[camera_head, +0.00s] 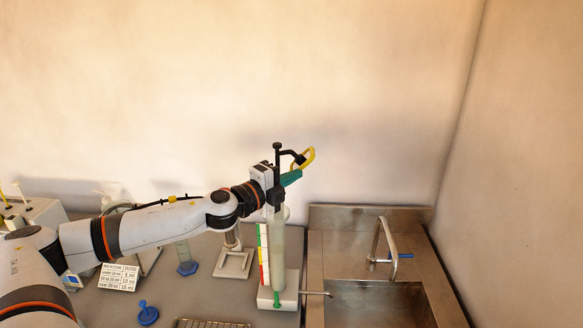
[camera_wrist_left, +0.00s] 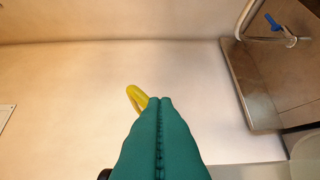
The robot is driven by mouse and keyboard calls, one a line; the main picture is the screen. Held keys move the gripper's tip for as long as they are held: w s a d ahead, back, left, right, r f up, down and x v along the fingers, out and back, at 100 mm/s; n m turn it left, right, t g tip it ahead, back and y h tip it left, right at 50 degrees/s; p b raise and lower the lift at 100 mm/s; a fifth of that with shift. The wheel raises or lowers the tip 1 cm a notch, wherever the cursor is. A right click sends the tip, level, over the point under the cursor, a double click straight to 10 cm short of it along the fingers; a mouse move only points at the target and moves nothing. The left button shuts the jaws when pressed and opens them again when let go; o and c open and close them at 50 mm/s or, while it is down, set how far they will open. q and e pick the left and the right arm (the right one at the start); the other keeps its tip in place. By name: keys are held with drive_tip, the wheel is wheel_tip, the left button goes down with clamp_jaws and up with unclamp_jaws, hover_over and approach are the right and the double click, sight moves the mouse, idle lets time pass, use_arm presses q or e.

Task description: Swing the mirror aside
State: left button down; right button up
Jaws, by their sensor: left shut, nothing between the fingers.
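A yellow loop (camera_head: 306,160) sits at the end of a short black arm (camera_head: 287,152) above the tall clear column (camera_head: 278,240). I take this as part of the mirror; no reflecting face can be made out. My left gripper (camera_head: 298,175) is shut and empty, its green fingers just below the loop in the head view. In the left wrist view, the shut fingertips (camera_wrist_left: 161,100) partly overlap the loop (camera_wrist_left: 136,97), which shows to their left. I cannot tell whether they touch. My right gripper is in neither view.
A steel sink (camera_head: 370,290) with a faucet (camera_head: 378,238) and blue lever lies to the right. The column's white base (camera_head: 280,291) carries a coloured scale (camera_head: 263,255). A dose card (camera_head: 119,277), a blue-based cylinder (camera_head: 186,267) and a wire rack (camera_head: 210,323) stand left. Above is clear wall.

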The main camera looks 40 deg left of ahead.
use_arm(q)
drive_tip(key=shift+w+a, duration=0.1)
drive_tip(key=shift+w, duration=0.1)
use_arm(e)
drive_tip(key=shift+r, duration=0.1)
use_arm(q)
drive_tip(key=shift+w+a+r, duration=0.15)
drive_tip(key=shift+w+a, duration=0.05)
drive_tip(key=shift+w, duration=0.3)
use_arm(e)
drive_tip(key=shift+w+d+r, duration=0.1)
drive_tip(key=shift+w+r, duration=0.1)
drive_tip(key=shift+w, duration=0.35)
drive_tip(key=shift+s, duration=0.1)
